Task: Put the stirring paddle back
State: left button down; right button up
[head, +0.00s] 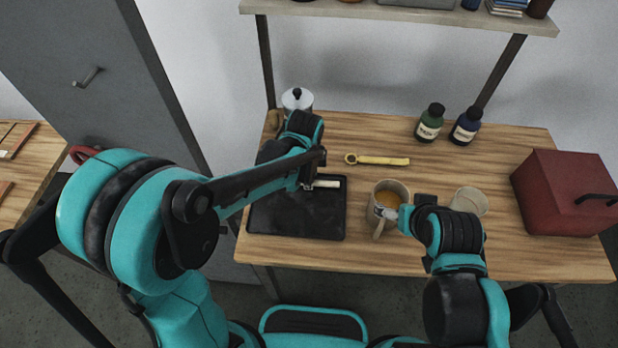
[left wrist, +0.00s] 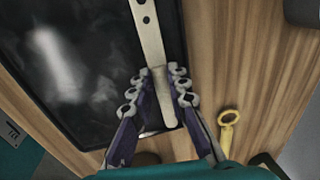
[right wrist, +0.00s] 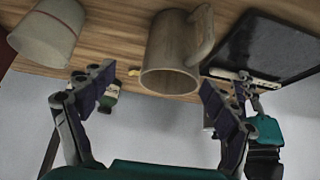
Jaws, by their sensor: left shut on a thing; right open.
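The stirring paddle, a pale flat strip with holes (left wrist: 150,35), lies over the black tray (head: 295,228) near its right edge. My left gripper (left wrist: 158,88) is shut on one end of it. In the head view my left arm partly covers the paddle (head: 327,184), and I cannot tell whether it touches the tray. My right gripper (right wrist: 157,82) is open, its fingers either side of the mug's rim in the right wrist view, apart from it as far as I can tell. The mug (head: 386,193) holds amber liquid and stands right of the tray.
A brass tool (head: 378,160) lies behind the mug. A pale cup (head: 469,201) stands right of my right gripper. Green (head: 429,126) and blue (head: 466,128) bottles stand at the back, a red box (head: 566,193) at right. A shelf (head: 400,13) overhangs the back.

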pick_arm(q)
jog(key=shift+f, duration=0.25)
jog(key=c, duration=1.4)
grip_release()
jog(key=shift+r, duration=0.1)
